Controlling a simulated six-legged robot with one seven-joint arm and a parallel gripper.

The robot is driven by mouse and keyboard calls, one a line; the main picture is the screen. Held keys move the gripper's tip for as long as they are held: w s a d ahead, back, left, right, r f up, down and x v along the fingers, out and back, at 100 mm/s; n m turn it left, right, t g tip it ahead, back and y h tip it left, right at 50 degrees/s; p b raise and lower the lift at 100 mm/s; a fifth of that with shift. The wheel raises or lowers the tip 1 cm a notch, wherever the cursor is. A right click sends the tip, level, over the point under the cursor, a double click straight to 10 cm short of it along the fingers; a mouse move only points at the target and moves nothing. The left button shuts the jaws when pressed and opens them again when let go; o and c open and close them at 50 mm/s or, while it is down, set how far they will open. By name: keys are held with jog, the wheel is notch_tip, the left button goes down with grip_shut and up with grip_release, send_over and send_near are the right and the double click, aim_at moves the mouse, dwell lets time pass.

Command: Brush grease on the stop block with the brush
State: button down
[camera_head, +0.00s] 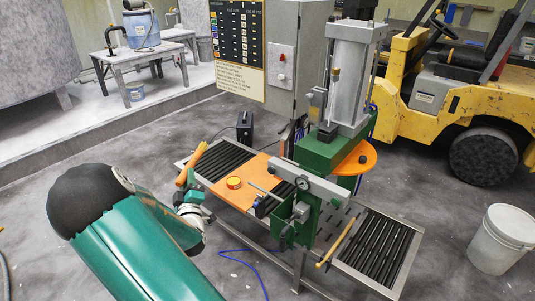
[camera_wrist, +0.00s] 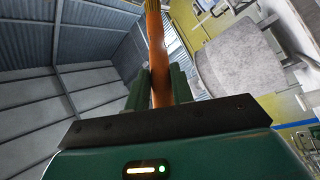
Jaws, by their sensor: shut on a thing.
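The brush (camera_head: 192,163) has an orange handle and stands tilted up from my gripper (camera_head: 187,190), at the left end of the press table. In the wrist view, the two green fingers of my gripper (camera_wrist: 161,88) are shut on the orange handle of the brush (camera_wrist: 157,60). Its yellowish tip is at the top of that view, pointing away from the palm. A small round orange tin (camera_head: 234,182) with a yellow top sits on the orange plate, right of my gripper. I cannot tell for sure which part is the stop block; a dark block (camera_head: 266,206) sits beside the green press frame.
The green press (camera_head: 318,150) with a grey cylinder stands mid-table. A wooden-handled tool (camera_head: 340,240) lies by the right rollers (camera_head: 382,246). A white bucket (camera_head: 502,238) and a yellow forklift (camera_head: 440,100) stand at the right. A blue hose (camera_head: 245,262) lies on the floor.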

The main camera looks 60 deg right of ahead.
jog(key=s+d+r+m+g+h, duration=0.2)
jog(key=s+d+r+m+g, duration=0.1)
jog(key=s+d, duration=0.7)
jog(key=s+d+r+m+g+h, duration=0.3)
jog(key=s+d+g, duration=0.5)
jog(key=s+d, duration=0.3)
jog(key=shift+s+d+r+m+h, duration=0.3)
jog(key=shift+s+r, duration=0.3)
jog(key=shift+r, duration=0.3)
jog(key=shift+s+d, duration=0.1)
jog(key=shift+d, duration=0.65)
dwell(1.4)
